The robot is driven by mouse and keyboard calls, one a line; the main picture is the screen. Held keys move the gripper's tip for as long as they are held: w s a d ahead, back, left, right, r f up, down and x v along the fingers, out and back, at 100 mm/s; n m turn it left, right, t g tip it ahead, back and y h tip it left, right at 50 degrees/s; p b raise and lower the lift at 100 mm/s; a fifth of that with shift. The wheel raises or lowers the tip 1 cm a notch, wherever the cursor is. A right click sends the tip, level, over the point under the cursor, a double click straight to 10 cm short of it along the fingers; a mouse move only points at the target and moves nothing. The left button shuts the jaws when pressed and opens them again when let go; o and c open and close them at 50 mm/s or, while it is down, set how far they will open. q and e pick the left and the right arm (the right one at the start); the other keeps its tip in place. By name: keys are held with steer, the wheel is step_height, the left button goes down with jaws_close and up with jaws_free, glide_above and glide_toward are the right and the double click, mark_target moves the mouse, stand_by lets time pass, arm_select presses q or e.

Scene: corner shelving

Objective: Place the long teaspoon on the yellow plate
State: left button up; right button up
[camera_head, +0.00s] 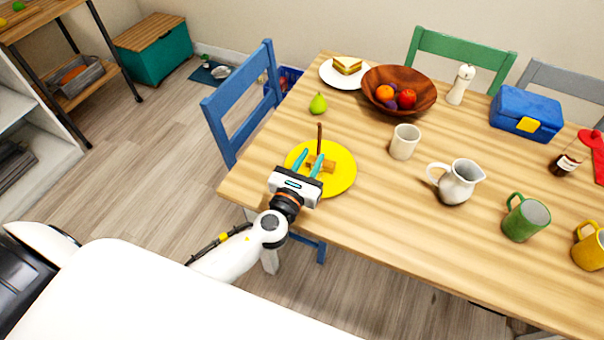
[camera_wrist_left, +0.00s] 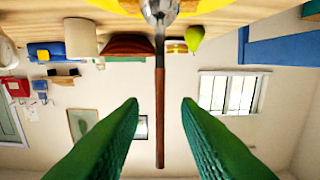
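The yellow plate (camera_head: 342,181) lies at the near left edge of the table. My left gripper (camera_head: 310,160) is over the plate, with its two fingers apart. The long teaspoon (camera_head: 319,138) has a brown handle that rises steeply above the plate. In the left wrist view the teaspoon (camera_wrist_left: 160,100) shows between the open fingers, with clear gaps on both sides. Its metal bowl is at the top of that view, by the yellow plate (camera_wrist_left: 245,14); whether they touch is unclear. My right gripper is not in view.
A small brown piece (camera_head: 327,166) lies on the plate. A pear (camera_head: 318,104), a white cup (camera_head: 404,142), a white jug (camera_head: 457,182) and a fruit bowl (camera_head: 420,81) stand around it. A blue chair (camera_head: 242,105) is at the table's left edge.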

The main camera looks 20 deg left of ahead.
arm_select(q)
steer(key=shift+s+b, duration=0.35)
steer(key=shift+s, duration=2.3)
